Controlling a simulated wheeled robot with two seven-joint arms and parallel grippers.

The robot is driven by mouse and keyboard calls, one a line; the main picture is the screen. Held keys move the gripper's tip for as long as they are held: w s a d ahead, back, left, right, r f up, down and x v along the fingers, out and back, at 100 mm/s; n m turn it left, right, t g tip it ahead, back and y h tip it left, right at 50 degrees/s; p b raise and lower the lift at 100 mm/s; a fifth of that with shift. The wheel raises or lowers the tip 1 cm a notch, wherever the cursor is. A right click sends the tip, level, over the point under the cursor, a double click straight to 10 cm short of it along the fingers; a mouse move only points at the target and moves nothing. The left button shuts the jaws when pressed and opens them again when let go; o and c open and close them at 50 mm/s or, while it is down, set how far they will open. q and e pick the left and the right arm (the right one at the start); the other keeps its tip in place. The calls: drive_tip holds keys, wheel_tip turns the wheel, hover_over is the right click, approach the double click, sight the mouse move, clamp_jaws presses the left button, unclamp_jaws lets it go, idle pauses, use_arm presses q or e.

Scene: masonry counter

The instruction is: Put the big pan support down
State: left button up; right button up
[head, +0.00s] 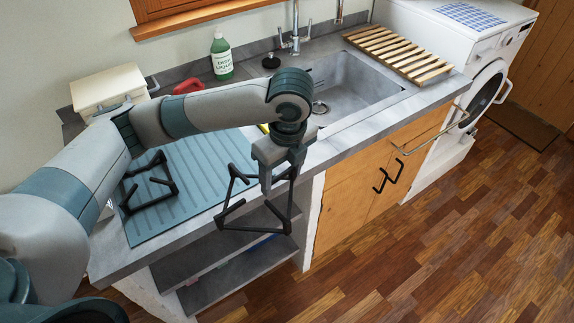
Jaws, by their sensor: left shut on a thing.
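My left gripper (279,172) is shut on a black pan support (227,195), an open frame of thin bars. The support hangs tilted below the gripper, in front of the counter's front edge in the picture. Its exact height above the counter is hard to tell. A second black pan support (152,197) lies on the ribbed teal panel (205,165) at the counter's left. My left arm crosses above the panel and hides part of the counter behind. My right gripper is not in view.
Behind stand a green soap bottle (221,58), a red object (188,86) and a cream box (108,88). A sink (350,88) and slatted wooden rack (398,52) are to the right. Open shelves (225,268) lie below. The panel's middle looks clear.

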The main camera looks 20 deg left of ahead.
use_arm(q)
drive_tip(key=s+a+f+n+g, duration=0.1)
drive_tip(key=s+a+f+n, duration=0.2)
drive_tip(key=n, duration=0.9)
drive_tip(key=s+a+f+n+g+h+b, duration=0.1)
drive_tip(key=s+a+f+n, duration=0.1)
drive_tip(key=s+f+n, duration=0.4)
drive_tip(key=shift+s+a+f+n+g+b, duration=0.35)
drive_tip(key=shift+f+n, duration=1.9)
drive_tip(key=shift+n, duration=1.15)
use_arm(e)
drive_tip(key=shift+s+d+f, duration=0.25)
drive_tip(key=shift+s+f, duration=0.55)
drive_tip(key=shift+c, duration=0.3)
